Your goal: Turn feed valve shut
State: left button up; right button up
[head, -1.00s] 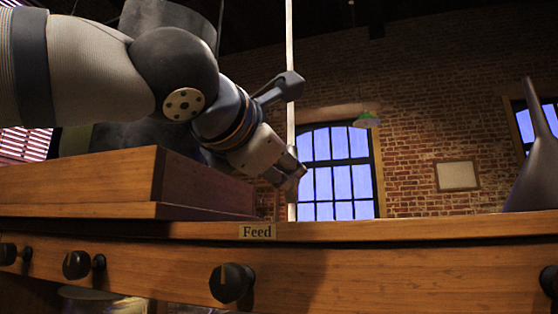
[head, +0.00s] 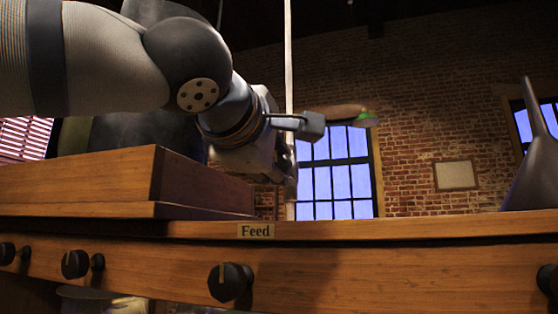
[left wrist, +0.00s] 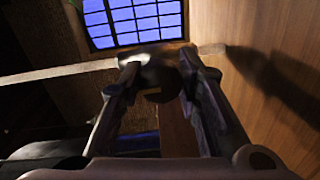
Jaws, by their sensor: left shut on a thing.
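The feed valve's dark round knob (left wrist: 160,82), with a short pale mark on it, shows between my fingers in the left wrist view. My left gripper (left wrist: 160,68) is shut on it, one finger on each side. In the head view the left gripper (head: 289,182) is above the bench edge, a little right of the "Feed" label (head: 256,231). The knob is hidden there by the gripper, and its exact angle is hard to read. My right gripper is not in view.
A wooden box (head: 100,175) stands on the bench beneath my left arm. Several black knobs, one below the label (head: 230,283), line the bench front (head: 400,275). A dark funnel-shaped vessel (head: 530,170) stands at right. The bench top between is clear.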

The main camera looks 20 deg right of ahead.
pick_arm(q)
jog(key=shift+o, duration=0.2)
jog(key=shift+w+a+m, duration=0.1)
jog(key=shift+w+m, duration=0.05)
jog(key=shift+m, duration=0.15)
jog(key=o, duration=0.9)
jog(key=shift+c, duration=0.2)
jog(key=shift+o, duration=1.4)
jog(key=shift+w, duration=0.2)
jog(key=shift+s, duration=0.15)
